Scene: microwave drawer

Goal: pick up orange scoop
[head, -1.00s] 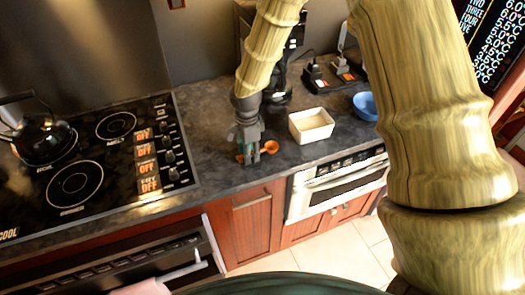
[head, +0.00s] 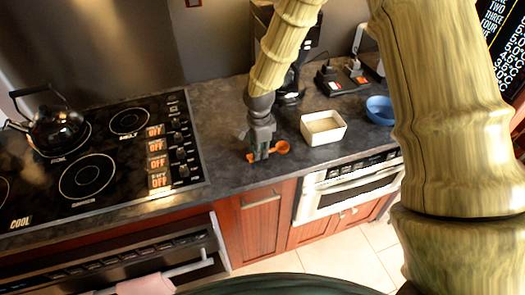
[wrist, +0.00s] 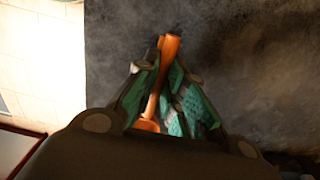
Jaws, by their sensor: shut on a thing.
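The orange scoop (head: 282,147) is at the dark countertop, to the left of the white dish. My gripper (head: 259,153) points down over it and is shut on it. In the wrist view the scoop's handle (wrist: 169,50) runs between the green-padded fingers of my gripper (wrist: 163,92) and sticks out past their tips. The scoop's lower part is partly hidden by the gripper body. I cannot tell whether the scoop is touching the counter or slightly above it.
A white square dish (head: 323,128) stands right of the gripper, and a blue bowl (head: 380,110) farther right. The stove with a black kettle (head: 55,130) is at left. The counter's front edge is close, above a built-in microwave drawer (head: 350,187).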

